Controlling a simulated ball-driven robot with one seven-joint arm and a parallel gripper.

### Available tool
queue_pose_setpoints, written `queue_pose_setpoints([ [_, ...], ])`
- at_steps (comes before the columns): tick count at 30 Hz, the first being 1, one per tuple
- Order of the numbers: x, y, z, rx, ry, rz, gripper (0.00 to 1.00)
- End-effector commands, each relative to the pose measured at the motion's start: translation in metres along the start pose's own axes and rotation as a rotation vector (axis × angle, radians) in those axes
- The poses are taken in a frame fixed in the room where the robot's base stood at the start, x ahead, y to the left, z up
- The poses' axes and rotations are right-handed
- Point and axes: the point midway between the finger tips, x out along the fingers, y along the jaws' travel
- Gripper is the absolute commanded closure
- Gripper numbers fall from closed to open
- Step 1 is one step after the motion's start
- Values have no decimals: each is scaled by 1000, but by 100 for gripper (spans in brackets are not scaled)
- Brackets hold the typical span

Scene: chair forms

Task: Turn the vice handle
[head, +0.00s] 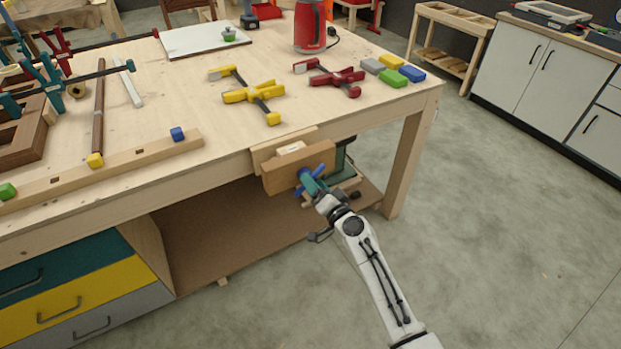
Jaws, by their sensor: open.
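A wooden front vice (290,179) is fixed to the front edge of the workbench. Its blue handle (302,191) shows at the face of the wooden jaw, set at a slant, with a teal part (309,181) beside it. My gripper (320,197) is right at the handle, coming from the lower right, and hides part of it. The gripper is open. I cannot tell whether its fingers are around the handle or only beside it.
Yellow clamps (254,93), red clamps (335,78) and coloured blocks (393,71) lie on the workbench (190,105). A red kettle (310,27) stands at the back. A bench leg (408,160) is right of the vice. The floor at right is clear.

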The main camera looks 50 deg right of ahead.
Motion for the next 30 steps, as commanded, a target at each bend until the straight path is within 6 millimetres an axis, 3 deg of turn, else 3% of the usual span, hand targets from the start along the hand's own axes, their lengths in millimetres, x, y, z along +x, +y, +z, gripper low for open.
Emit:
queue_pose_setpoints([
  [6,23,0,0,1,0,0,34],
  [17,28,0,0,0,-1,0,34],
  [30,27,0,0,0,-1,0,75],
])
